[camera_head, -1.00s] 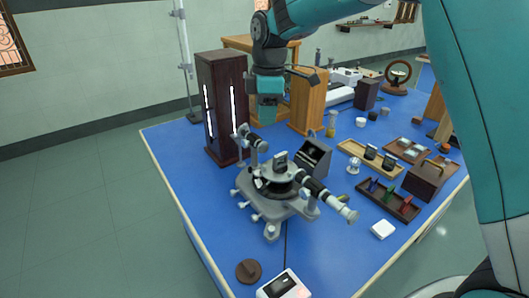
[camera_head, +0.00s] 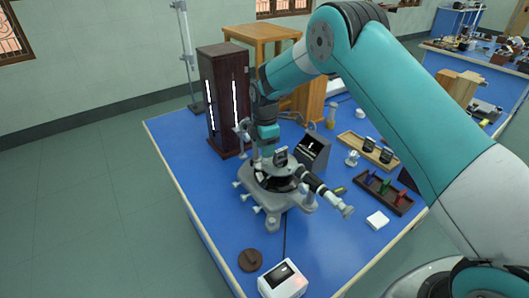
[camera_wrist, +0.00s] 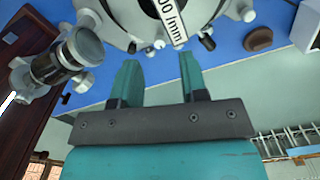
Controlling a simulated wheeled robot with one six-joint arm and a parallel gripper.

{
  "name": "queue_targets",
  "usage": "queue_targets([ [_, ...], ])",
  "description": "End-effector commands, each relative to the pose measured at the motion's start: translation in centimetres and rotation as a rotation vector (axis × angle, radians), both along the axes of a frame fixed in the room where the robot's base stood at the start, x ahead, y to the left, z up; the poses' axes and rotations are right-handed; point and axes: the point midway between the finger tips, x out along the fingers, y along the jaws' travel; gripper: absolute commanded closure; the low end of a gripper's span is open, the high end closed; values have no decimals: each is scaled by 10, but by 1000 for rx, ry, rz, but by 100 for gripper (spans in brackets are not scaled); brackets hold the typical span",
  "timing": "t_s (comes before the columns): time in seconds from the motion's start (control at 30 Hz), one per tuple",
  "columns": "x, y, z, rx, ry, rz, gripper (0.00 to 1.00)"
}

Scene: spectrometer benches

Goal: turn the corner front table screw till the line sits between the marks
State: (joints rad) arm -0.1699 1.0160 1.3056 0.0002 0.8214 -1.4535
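The grey spectrometer (camera_head: 272,215) stands on the blue bench with its round table in the middle. Its telescope (camera_head: 328,194) points to the lower right. My gripper (camera_wrist: 160,62) is open and empty; its two teal fingers are apart, close to the table's rim. In the head view my gripper (camera_head: 263,152) is just above and behind the spectrometer table. Small screw heads (camera_wrist: 155,47) show at the rim beyond the fingertips; I cannot tell which is the corner front screw. A labelled plate (camera_wrist: 172,20) stands on the table. A sloped dark screen (camera_head: 312,152) shows a small pale mark; any line and marks are too small to read.
The collimator tube (camera_wrist: 67,57) is close left of my fingers. A dark lamp box (camera_head: 222,100) with bright slits stands behind. A white box (camera_head: 283,280) and a brown disc (camera_head: 250,260) lie near the front edge. Trays (camera_head: 384,192) stand to the right.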

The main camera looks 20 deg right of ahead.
Motion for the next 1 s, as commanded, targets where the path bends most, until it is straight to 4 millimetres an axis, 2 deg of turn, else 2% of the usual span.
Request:
queue_targets([
  [0.1, 0, 0, -18, 0, 1, 0, 60],
  [0.23, 0, 0, -33, 0, 1, -1, 60],
  [0.6, 0, 0, -40, 0, -2, -1, 60],
  [0.63, 0, 0, -40, 0, -2, -1, 62],
  [0.8, 0, 0, -40, 0, -2, 0, 100],
  [1.0, 0, 0, -40, 0, -1, -5, 100],
])
